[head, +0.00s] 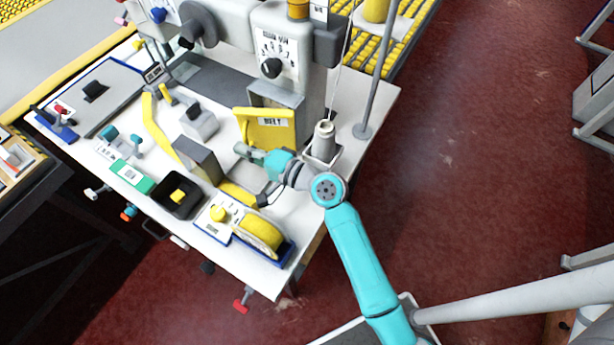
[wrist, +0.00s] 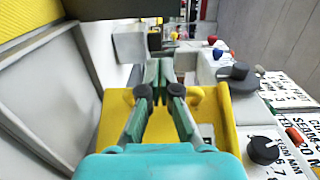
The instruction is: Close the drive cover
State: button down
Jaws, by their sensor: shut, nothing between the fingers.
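The drive cover (head: 270,132) is a yellow panel labelled BELT on the front of the sewing machine's grey column. It stands swung open from a grey box-shaped housing (head: 276,95). My gripper (head: 241,149) is at the cover's lower left, close to its face; I cannot tell whether it touches. The fingers hide the middle of the cover.
A grey block (head: 198,158) and a yellow tape roll (head: 258,236) stand on the white table (head: 235,258) near my arm. A grey spool cone (head: 323,140) stands close right of my wrist. A thin pole (head: 378,85) rises at the table's right.

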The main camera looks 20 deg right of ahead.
jog(key=shift+w+d+m+t+h, duration=0.2)
jog(key=shift+w+m+t+h, duration=0.7)
jog(key=shift+w+m+h, duration=0.55)
jog(key=shift+w+d+n+h, duration=0.25)
jog(key=shift+w+d, duration=0.05)
jog(key=shift+w, duration=0.4)
jog(key=shift+d, duration=0.1)
